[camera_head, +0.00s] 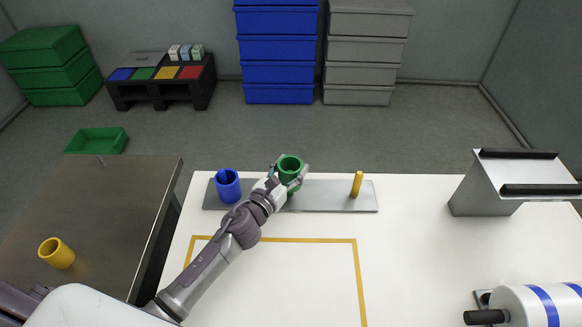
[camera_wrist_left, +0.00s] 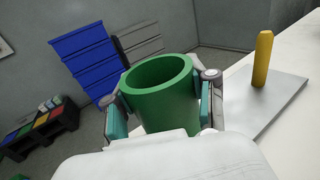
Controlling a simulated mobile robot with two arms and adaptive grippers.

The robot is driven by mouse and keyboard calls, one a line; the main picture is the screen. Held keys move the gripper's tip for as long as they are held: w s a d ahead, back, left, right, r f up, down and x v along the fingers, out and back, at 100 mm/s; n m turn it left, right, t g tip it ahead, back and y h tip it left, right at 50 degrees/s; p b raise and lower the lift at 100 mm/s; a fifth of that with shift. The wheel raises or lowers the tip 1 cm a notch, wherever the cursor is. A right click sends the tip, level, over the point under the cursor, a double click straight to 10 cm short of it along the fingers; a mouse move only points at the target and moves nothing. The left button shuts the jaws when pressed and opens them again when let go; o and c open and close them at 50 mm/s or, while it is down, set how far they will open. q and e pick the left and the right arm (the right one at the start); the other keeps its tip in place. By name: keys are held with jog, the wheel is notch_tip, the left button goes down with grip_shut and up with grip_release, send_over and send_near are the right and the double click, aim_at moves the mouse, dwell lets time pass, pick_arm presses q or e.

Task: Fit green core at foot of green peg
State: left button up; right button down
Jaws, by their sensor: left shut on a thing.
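The green core (camera_head: 290,168) is an open-topped cup-like ring at the back edge of the metal plate (camera_head: 325,198). My left gripper (camera_head: 288,181) is shut on it from outside; in the left wrist view the pads press both sides of the green core (camera_wrist_left: 164,98), which looks near upright. The green peg does not show in either view; the core and gripper cover the plate's middle. I cannot tell whether the core touches the plate. A blue core (camera_head: 228,187) stands at the plate's left end and a bare yellow peg (camera_head: 357,184) at its right. My right gripper is out of view.
A yellow core (camera_head: 57,253) sits on the dark table (camera_head: 110,215) at left. A metal stand (camera_head: 490,185) and a blue-striped white roll (camera_head: 540,305) are at right. The white table (camera_head: 420,250) is clear in between, with a yellow taped outline in front.

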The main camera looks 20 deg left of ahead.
pick_arm(q)
jog(key=shift+f, duration=0.2)
jog(key=o, duration=1.2)
jog(key=v, duration=1.2)
jog(key=shift+s+f, duration=0.1)
